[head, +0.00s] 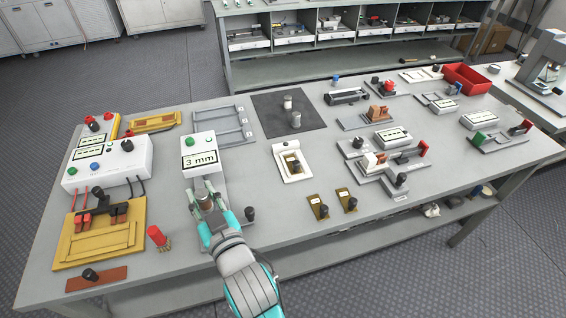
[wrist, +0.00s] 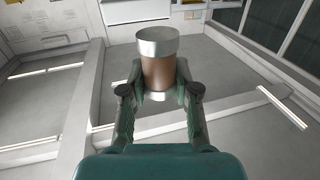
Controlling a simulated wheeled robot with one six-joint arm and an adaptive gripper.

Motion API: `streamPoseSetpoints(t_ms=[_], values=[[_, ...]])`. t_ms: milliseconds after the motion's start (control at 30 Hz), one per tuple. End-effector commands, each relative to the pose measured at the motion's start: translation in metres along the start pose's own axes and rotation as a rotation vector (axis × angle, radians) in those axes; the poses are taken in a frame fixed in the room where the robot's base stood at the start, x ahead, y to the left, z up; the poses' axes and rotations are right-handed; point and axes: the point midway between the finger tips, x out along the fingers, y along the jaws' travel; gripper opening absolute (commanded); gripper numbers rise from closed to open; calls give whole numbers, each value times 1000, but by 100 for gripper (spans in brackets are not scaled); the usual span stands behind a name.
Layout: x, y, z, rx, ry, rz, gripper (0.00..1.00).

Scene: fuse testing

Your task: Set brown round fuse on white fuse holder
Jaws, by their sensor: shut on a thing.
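The brown round fuse (wrist: 159,72) is a brown cylinder with silver end caps. My gripper (wrist: 159,88) is shut on it, with one finger on each side. In the head view my gripper (head: 205,198) is at the front of the white box marked "3 mm" (head: 200,158), and the fuse shows only as a small silver-brown end (head: 205,184). I cannot tell whether the fuse touches the box.
The grey table (head: 300,220) is crowded. A white box with red leads (head: 95,172) and a yellow base (head: 70,258) stand left, with a red plug (head: 157,236) nearby. Two brown plates with black knobs (head: 314,202) and several grey fixtures stand right. A red bin (head: 470,78) is at the far right.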

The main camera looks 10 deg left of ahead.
Motion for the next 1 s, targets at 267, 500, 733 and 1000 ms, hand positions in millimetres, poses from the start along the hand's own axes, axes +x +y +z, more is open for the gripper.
streamPoseSetpoints(t_ms=[267,500,733,1000], values=[[0,0,24,0,-4,0,0],[0,0,50,0,-1,0,0],[0,0,80,0,-3,0,0],[0,0,96,0,1,0,0]])
